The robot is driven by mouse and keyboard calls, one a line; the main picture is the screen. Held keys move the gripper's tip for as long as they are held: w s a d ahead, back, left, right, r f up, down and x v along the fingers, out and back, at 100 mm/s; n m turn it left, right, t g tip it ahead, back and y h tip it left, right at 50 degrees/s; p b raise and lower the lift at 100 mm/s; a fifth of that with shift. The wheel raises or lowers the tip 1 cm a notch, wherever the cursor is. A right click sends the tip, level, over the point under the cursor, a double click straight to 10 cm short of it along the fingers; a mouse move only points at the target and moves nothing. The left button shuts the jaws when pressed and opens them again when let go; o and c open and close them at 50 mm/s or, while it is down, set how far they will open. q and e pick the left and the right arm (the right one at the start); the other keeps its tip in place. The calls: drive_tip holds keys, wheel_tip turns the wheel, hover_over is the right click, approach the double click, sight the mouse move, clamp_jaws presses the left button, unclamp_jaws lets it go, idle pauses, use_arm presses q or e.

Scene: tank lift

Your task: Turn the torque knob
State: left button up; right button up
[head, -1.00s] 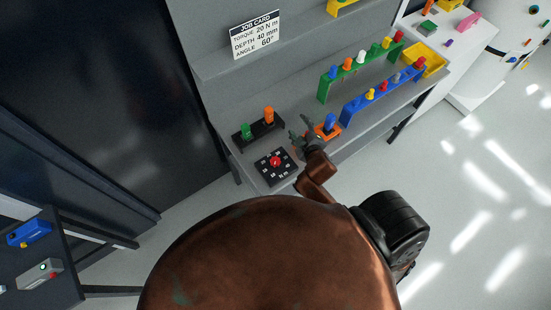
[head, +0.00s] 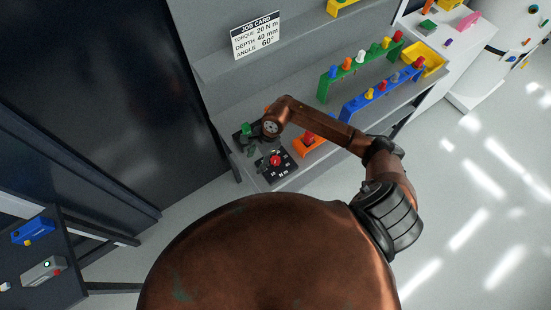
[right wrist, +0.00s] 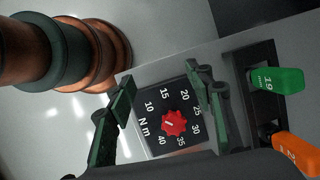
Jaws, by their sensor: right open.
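The torque knob is a small red knob (head: 275,160) on a black square dial plate (head: 284,172) with white numbers, on the grey bench. In the right wrist view the red knob (right wrist: 174,122) sits inside a ring of numbers from 10 to 40 marked N m. My right gripper (head: 256,148) is beside and above the dial plate. In the right wrist view my right gripper (right wrist: 160,84) is open, its dark green fingers on either side of the knob, apart from it. The knob's exact setting is too small to read. My left gripper is out of view.
A black holder with a green piece (head: 246,130) and an orange piece (right wrist: 296,150) stands close beside the dial. An orange block (head: 307,148) is right of it. Green (head: 357,68) and blue (head: 380,95) racks stand farther right. A job card (head: 256,36) reads torque 20 N m.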

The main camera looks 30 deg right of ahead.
sight(275, 160)
drive_tip(key=d+h, duration=0.1)
drive_tip(key=d, duration=0.1)
drive_tip(key=d+h, duration=0.1)
drive_tip(key=d, duration=0.2)
drive_tip(key=d+f+h, duration=0.1)
drive_tip(key=d, duration=0.2)
drive_tip(key=shift+w+d+n+g+h, duration=0.1)
drive_tip(key=shift+d+n+g+h, duration=0.1)
drive_tip(key=shift+n+g+h, duration=0.15)
drive_tip(key=shift+d+f, duration=0.15)
drive_tip(key=shift+f, duration=0.2)
wheel_tip(275, 160, down, 7)
drive_tip(key=shift+r+p, duration=0.1)
drive_tip(key=shift+p, duration=0.85)
drive_tip(key=c, duration=1.2)
